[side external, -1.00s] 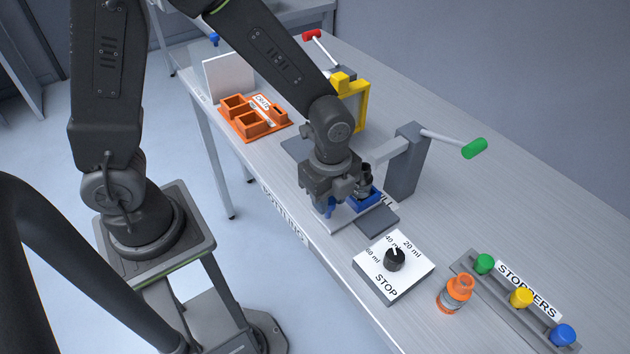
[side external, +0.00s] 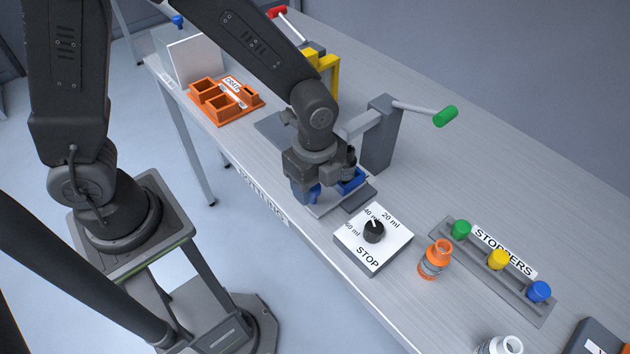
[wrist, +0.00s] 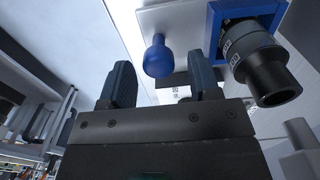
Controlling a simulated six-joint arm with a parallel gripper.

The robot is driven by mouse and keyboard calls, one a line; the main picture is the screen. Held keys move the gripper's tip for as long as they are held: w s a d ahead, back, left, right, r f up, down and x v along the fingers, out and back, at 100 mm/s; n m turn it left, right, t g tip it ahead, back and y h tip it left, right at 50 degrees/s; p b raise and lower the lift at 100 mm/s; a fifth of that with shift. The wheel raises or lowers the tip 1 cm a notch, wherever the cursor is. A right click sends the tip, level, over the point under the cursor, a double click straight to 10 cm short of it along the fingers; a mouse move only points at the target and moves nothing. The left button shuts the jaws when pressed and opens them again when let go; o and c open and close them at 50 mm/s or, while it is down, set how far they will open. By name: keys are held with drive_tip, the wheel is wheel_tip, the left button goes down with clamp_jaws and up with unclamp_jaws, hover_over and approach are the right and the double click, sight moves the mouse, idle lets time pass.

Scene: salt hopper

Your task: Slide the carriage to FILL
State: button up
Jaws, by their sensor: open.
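The carriage is a pale plate (wrist: 188,18) with a blue square holder (wrist: 215,22) and a round blue knob (wrist: 158,57). In the side view its blue holder (side external: 352,184) is beside my gripper, at the table's front edge. A dark cylindrical vessel (wrist: 262,62) sits in the holder. My gripper (wrist: 161,85) is open, with the blue knob seen between its two fingertips and no contact visible. In the side view my gripper (side external: 312,192) hangs low over the knob and hides part of the plate. The FILL label is hidden there.
A grey post with a green-handled lever (side external: 380,135) stands behind the carriage. A dial box (side external: 372,242) and an orange bottle (side external: 434,260) stand to the right, near a stopper rack (side external: 490,272). An orange crate (side external: 222,103) and yellow frame (side external: 325,75) are to the left.

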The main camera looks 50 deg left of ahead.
wheel_tip(320, 180, up, 14)
idle(0.6)
drive_tip(key=shift+f, duration=0.1)
drive_tip(key=s+a+r+n+t, duration=0.5)
drive_tip(key=s+a+n, duration=0.5)
drive_tip(key=n, duration=0.8)
drive_tip(key=shift+a+r+t, duration=0.2)
drive_tip(key=shift+a+t, duration=0.1)
drive_tip(key=shift+a, duration=0.55)
